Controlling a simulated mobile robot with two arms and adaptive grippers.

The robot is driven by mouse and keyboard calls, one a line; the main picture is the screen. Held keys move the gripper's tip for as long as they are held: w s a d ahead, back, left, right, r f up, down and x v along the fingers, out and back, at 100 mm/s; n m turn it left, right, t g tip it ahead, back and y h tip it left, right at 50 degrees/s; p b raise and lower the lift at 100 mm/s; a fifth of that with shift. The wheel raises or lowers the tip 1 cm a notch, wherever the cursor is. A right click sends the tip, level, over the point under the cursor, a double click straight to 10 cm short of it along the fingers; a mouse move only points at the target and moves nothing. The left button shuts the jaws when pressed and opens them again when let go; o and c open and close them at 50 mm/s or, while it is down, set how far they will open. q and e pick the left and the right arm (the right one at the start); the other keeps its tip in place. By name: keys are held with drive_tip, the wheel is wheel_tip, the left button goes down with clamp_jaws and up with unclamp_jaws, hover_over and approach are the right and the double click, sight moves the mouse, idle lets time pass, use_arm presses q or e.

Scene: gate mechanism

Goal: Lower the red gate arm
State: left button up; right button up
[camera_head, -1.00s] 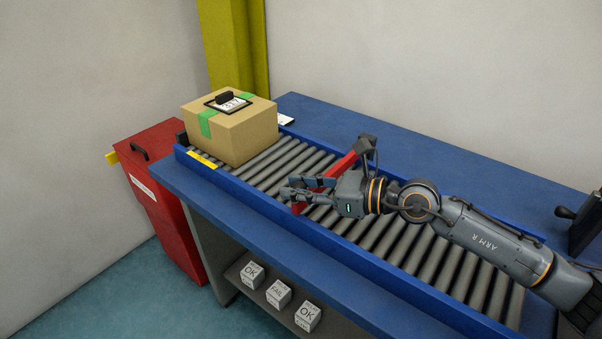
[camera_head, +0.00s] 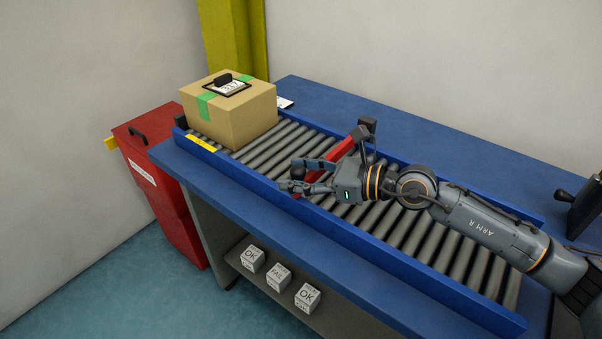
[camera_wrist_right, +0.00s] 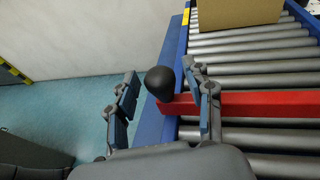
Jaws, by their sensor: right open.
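The red gate arm (camera_head: 341,149) spans the roller conveyor from a dark hinge post at its far side toward the near rail. In the right wrist view the red arm (camera_wrist_right: 265,103) looks about level over the rollers, with a black round knob (camera_wrist_right: 160,81) at its end by the near rail. My right gripper (camera_head: 300,176) is open, its hand partly hiding the gate arm. In the right wrist view its fingers (camera_wrist_right: 163,95) are spread to either side of the knob. I cannot tell whether they touch it. My left gripper is not in view.
A cardboard box (camera_head: 238,115) with green tape and a clipboard sits on the rollers at the far left end. A red bin (camera_head: 165,190) stands beside the table. Blue rails (camera_head: 290,197) edge the conveyor. Several labelled cubes (camera_head: 278,275) sit on the shelf below. A dark lever (camera_head: 578,205) is at right.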

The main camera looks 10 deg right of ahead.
drive_tip(key=v, duration=1)
drive_tip(key=shift+s+d+f, duration=0.15)
drive_tip(key=shift+s+d, duration=0.05)
drive_tip(key=shift+d, duration=0.05)
drive_tip(key=shift+s+d+r, duration=0.25)
drive_tip(key=shift+s+d, duration=0.1)
drive_tip(key=shift+d, duration=0.15)
